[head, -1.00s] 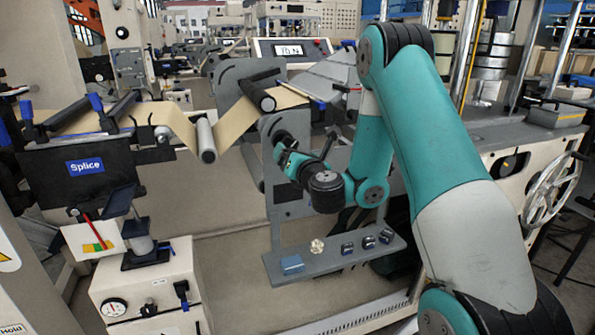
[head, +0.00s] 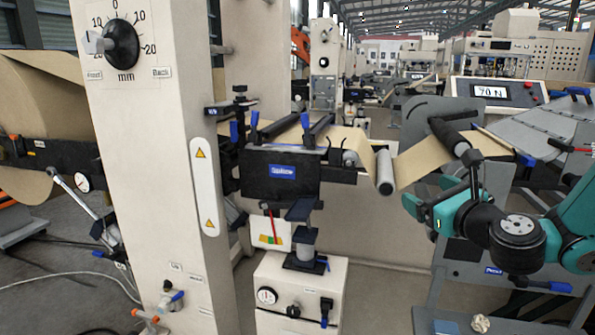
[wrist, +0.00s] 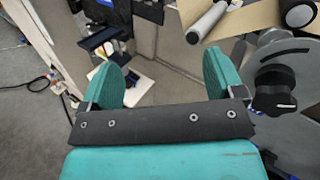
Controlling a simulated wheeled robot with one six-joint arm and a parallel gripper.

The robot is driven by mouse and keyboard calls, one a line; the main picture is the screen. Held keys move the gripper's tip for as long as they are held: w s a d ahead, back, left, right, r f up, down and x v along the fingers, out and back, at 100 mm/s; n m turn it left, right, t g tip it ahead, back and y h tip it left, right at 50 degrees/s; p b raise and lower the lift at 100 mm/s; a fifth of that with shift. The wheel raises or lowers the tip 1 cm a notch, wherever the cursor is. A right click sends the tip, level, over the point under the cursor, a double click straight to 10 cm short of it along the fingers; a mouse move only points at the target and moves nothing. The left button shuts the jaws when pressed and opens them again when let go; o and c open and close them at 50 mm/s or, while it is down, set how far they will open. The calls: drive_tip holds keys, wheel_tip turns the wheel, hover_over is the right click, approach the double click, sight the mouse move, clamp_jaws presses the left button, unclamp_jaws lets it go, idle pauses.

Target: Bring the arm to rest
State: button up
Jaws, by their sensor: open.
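My gripper (head: 424,211) shows at the right of the head view, with its teal fingers pointing left, below the brown web and its rollers. In the wrist view my gripper (wrist: 160,80) has its two teal fingers spread wide, with nothing between them. The arm is bent, and its teal links run off the right edge of the head view.
The splice table (head: 285,175) and a white gauge box (head: 300,292) stand left of my gripper. A grey roller (head: 384,172) hangs close by it. A shelf (head: 425,318) with a crumpled piece (head: 480,323) lies below. A cream column (head: 160,150) stands left.

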drive_tip(key=s+a+r+n+g+y+p, duration=0.1)
drive_tip(key=s+a+n+g+y, duration=0.2)
drive_tip(key=s+a+n+g, duration=0.45)
drive_tip(key=s+a+r+n+g+y+p, duration=0.1)
drive_tip(key=s+a+r+n+g+y, duration=0.2)
drive_tip(key=a+n, duration=0.7)
drive_tip(key=s+d+f+n+g+h, duration=0.1)
drive_tip(key=s+d+n+g+h, duration=0.1)
drive_tip(key=s+n, duration=0.7)
drive_tip(key=s+d+f+n+g+h+p, duration=0.1)
drive_tip(key=s+d+n+g+h, duration=0.2)
drive_tip(key=s+n, duration=0.7)
drive_tip(key=shift+s+d+g+h, duration=0.15)
drive_tip(key=shift+s+g+h, duration=0.3)
drive_tip(key=shift+g+h, duration=0.35)
